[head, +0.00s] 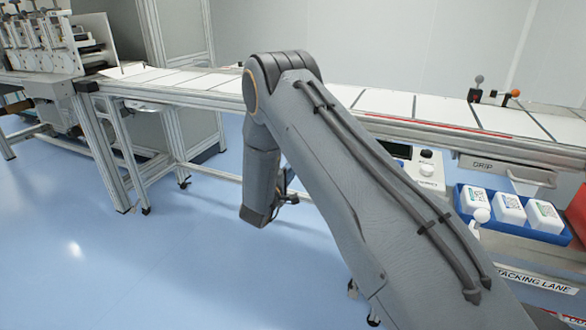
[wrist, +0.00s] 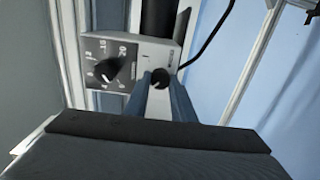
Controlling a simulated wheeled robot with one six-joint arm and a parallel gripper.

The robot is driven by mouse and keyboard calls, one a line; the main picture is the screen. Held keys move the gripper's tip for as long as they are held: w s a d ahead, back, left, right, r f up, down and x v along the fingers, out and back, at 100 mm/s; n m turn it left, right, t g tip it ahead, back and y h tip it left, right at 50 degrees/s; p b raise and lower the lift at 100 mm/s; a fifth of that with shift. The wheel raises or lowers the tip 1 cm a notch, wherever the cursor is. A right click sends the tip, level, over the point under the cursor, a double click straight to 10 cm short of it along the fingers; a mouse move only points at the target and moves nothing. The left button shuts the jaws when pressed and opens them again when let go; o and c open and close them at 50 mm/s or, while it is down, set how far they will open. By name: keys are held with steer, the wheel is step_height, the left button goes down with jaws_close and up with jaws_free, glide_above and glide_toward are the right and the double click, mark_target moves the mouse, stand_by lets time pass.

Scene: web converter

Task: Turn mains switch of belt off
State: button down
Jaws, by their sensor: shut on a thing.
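In the wrist view a grey control box (wrist: 150,52) carries a black dial knob (wrist: 107,70) on a dark numbered scale. To its right is a small round black switch knob (wrist: 160,78). My gripper (wrist: 161,84) is shut on this small knob, with one blue-grey finger on each side of it. The knob's lower part and the box's lower face are hidden by the fingers and the gripper body. Small marks stand above the knob, too small to read surely. In the head view my arm covers the middle, and the knob does not show there.
The long belt (head: 384,101) with white sheets runs across the head view. A white box with knobs (head: 429,168) sits under it, right of my arm. A blue tray (head: 549,236) with white containers stands at right. A black cable (wrist: 211,38) hangs beside the grey box. Blue floor is open at left.

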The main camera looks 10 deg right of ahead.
steer(key=shift+f, duration=0.1)
stand_by(0.3)
steer(key=c, duration=1.5)
jaws_free()
steer(key=shift+v, duration=4)
